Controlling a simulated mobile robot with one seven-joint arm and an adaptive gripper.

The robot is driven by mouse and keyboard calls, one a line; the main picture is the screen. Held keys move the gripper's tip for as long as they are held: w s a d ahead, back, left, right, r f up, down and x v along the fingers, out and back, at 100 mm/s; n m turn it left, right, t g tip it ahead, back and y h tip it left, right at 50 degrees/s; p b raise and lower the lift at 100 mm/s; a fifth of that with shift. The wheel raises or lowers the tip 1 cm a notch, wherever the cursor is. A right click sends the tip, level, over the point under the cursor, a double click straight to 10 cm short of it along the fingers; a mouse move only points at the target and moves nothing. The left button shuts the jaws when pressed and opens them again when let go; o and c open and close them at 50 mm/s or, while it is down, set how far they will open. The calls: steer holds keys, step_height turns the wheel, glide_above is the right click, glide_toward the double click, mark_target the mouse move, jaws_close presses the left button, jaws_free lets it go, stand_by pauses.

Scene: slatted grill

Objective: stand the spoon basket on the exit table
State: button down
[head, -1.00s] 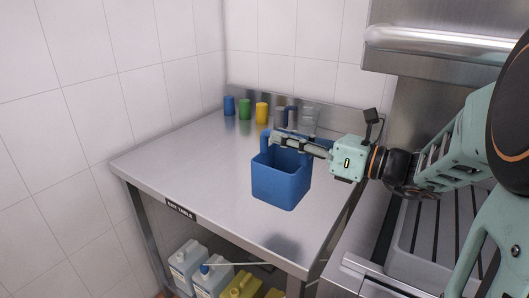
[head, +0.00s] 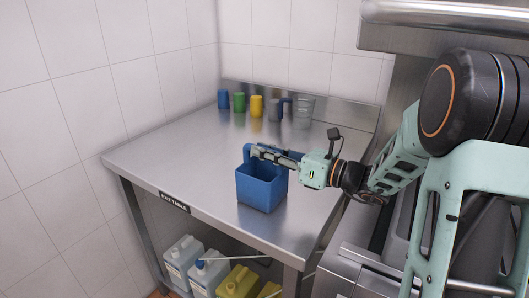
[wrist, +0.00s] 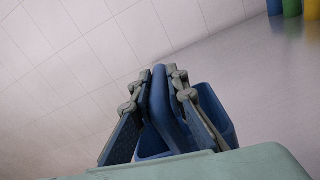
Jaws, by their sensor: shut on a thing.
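The blue spoon basket (head: 262,190) is upright over the steel exit table (head: 150,160), near its front right part. My gripper (head: 256,151) is shut on the raised handle at the basket's top. In the wrist view the two fingers clasp the blue handle (wrist: 165,115), with the basket's rim (wrist: 222,110) showing behind them. The basket's base is low at the table top; I cannot tell whether it touches. The basket's inside is mostly hidden.
Several coloured cups, including a green one (head: 239,102) and a yellow one (head: 257,105), and a clear jug (head: 303,112) stand along the table's back. Jugs (head: 185,258) sit on the shelf below. The left table top is clear. The grill is at right.

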steer(key=c, duration=1.9)
jaws_free()
steer(key=shift+f, duration=0.1)
steer(key=shift+s+d, duration=0.1)
steer(key=shift+d, duration=0.15)
steer(key=v, duration=1.1)
steer(key=shift+s+d, duration=0.2)
steer(key=shift+d, duration=0.05)
